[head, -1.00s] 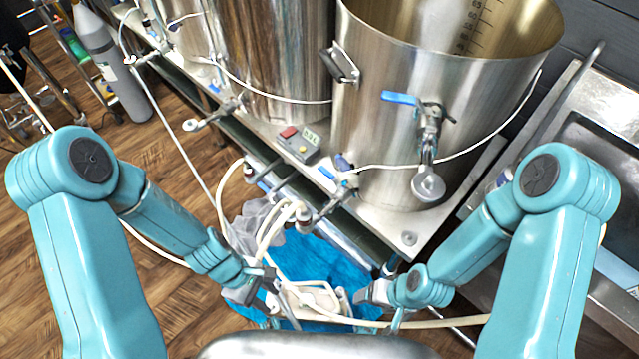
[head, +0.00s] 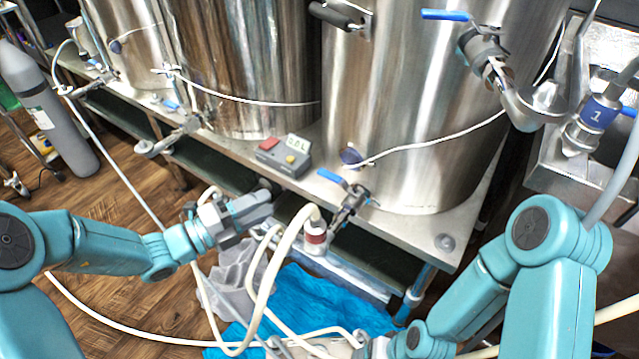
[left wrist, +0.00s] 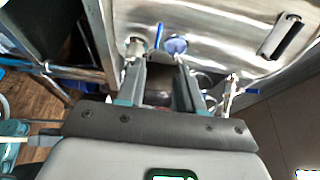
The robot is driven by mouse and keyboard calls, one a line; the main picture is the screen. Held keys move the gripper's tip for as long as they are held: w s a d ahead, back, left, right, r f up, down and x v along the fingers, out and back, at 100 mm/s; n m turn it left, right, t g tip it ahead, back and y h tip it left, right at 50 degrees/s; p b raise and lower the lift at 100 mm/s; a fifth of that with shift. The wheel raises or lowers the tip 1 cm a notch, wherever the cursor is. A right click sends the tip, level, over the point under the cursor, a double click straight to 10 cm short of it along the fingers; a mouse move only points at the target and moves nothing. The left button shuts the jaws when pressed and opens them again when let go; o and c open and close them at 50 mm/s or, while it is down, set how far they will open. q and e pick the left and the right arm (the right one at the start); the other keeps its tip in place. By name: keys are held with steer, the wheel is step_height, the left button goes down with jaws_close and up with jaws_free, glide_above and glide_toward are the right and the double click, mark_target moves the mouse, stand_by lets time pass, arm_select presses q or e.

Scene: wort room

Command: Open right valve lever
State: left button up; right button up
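A valve with a blue lever (head: 332,177) sits low on the front of the right steel kettle (head: 410,110). A higher valve on that kettle has another blue lever (head: 446,15). My left gripper (head: 262,203) is apart from the low valve, to its left and slightly lower in the head view. In the left wrist view its fingers (left wrist: 160,76) are spread with nothing gripped, and a blue lever (left wrist: 159,36) shows beyond them. My right gripper (head: 373,347) is at the bottom edge, partly cut off; its finger gap cannot be made out.
Pale hoses (head: 262,285) loop below over a blue cloth (head: 290,298). A grey gas cylinder (head: 45,115) stands at the far left.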

mark_target(324, 177)
arm_select(q)
steer(key=b+x, duration=0.2)
steer(key=x, duration=0.5)
steer(key=b+x, duration=0.2)
steer(key=x, duration=0.5)
steer(key=shift+d+f, duration=0.15)
steer(key=shift+f, duration=0.05)
steer(key=shift+w+d+r, duration=0.1)
steer(key=shift+w+d, duration=0.1)
steer(key=shift+d, duration=0.1)
jaws_close()
